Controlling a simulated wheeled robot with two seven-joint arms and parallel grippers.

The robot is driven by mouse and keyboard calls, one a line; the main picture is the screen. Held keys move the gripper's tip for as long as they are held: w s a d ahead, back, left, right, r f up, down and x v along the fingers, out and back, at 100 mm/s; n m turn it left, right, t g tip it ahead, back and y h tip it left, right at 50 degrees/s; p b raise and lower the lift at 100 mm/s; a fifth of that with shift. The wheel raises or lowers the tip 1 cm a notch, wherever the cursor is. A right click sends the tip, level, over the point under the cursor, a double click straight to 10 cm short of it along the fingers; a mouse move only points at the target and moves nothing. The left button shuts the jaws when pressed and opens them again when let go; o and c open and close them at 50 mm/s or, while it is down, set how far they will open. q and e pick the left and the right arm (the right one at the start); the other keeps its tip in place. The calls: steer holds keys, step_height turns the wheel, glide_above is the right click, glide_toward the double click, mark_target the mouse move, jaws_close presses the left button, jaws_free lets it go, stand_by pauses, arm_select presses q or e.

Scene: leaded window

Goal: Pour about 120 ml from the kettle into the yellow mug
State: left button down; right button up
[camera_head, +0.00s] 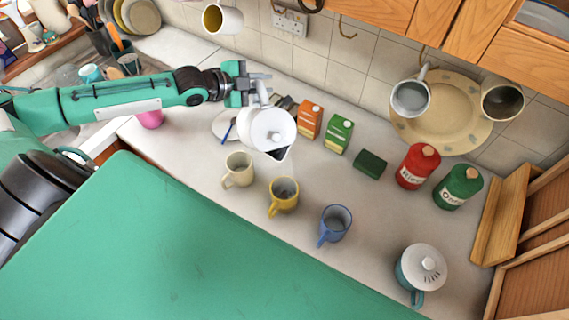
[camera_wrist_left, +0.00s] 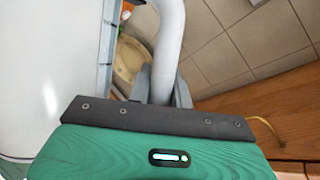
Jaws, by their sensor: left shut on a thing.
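The white kettle (camera_head: 270,128) is held by its handle in my left gripper (camera_head: 257,88), which is shut on it. Its dark-edged spout points toward the bottom of the head view, and its lid faces the camera. In the left wrist view the white handle (camera_wrist_left: 169,45) runs between the fingers of my left gripper (camera_wrist_left: 160,88), with the kettle's pale body (camera_wrist_left: 45,65) at left. The yellow mug (camera_head: 284,196) stands upright on the counter, below the spout in the head view and apart from it. I cannot tell its contents. My right gripper is not in view.
A cream mug (camera_head: 239,170) and a blue mug (camera_head: 334,225) stand either side of the yellow mug. Orange (camera_head: 310,119) and green (camera_head: 339,133) boxes stand behind. Red (camera_head: 417,168) and green (camera_head: 458,188) canisters and a lidded teal mug (camera_head: 421,268) are at right. Mugs hang above.

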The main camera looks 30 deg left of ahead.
arm_select(q)
steer(key=shift+w+a+r, duration=0.1)
steer(key=shift+w+r, duration=0.1)
steer(key=shift+w, duration=0.05)
steer(key=shift+w+a+f+n, duration=0.15)
steer(key=shift+w+a+n, duration=0.05)
steer(key=shift+a+n, duration=0.1)
